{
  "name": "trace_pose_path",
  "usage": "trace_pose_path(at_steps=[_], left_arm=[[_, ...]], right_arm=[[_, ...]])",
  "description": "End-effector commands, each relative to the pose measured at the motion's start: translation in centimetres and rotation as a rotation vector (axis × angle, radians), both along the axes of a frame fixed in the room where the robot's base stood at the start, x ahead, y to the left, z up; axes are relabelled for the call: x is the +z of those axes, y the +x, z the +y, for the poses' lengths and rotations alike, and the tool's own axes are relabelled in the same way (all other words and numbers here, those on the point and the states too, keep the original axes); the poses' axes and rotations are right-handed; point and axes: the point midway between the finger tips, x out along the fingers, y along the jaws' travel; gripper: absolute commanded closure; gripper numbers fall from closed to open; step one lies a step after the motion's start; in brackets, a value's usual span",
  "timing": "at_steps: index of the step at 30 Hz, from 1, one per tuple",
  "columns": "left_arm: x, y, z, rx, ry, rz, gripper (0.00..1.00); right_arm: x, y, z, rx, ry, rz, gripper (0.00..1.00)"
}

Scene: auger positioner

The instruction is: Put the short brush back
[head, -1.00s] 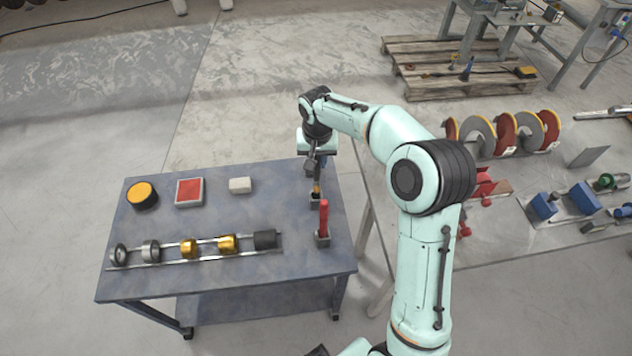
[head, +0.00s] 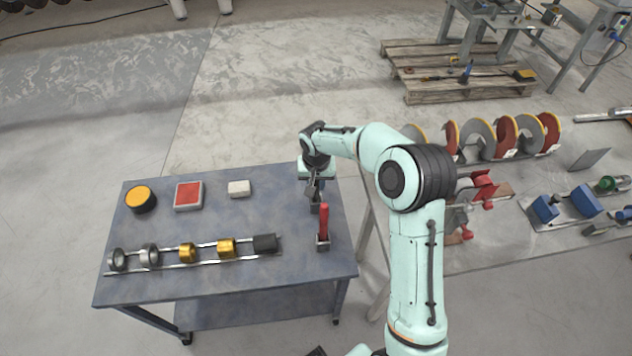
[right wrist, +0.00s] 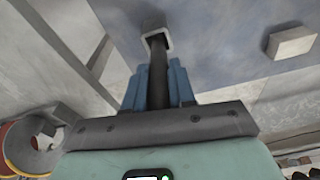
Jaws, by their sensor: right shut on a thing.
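My right gripper (head: 313,190) is over the right side of the blue-grey table, pointing down. In the right wrist view its blue fingers (right wrist: 159,88) are shut on a dark, rod-like piece (right wrist: 158,72), which I take to be the short brush. The far end of the rod meets the opening of a small grey square holder (right wrist: 156,36) and seems to be inside it; how deep, I cannot tell. The holder also shows in the head view (head: 317,208), just below the gripper. My left gripper is not in view.
A red-handled tool (head: 323,222) stands upright in a second holder close in front. A rail with rings (head: 188,253), an orange-topped round tin (head: 141,198), a red-topped box (head: 188,196) and a white block (head: 238,188) share the table (head: 230,286). A cluttered bench (head: 540,232) is at right.

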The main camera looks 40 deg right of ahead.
Motion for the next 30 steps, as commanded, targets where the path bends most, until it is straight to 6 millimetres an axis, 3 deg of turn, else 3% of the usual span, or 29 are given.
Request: trace_pose_path(at_steps=[1,2,3,4,16,30], left_arm=[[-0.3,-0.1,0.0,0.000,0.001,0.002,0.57],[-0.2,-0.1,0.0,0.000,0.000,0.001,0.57],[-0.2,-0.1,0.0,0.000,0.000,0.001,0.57],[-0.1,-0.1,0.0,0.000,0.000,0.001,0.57],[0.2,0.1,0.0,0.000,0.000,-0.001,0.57],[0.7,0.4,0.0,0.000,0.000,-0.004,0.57]], right_arm=[[-0.3,0.0,0.0,0.000,0.001,0.001,1.00],[-0.2,0.0,0.0,0.000,0.001,0.001,0.66],[-0.2,0.0,0.0,0.000,0.001,0.001,0.53],[-0.2,0.0,0.0,0.000,0.001,0.001,0.50],[0.8,0.0,0.0,0.000,0.000,-0.002,0.50],[10.0,-1.0,0.7,0.000,-0.001,-0.004,0.50]])
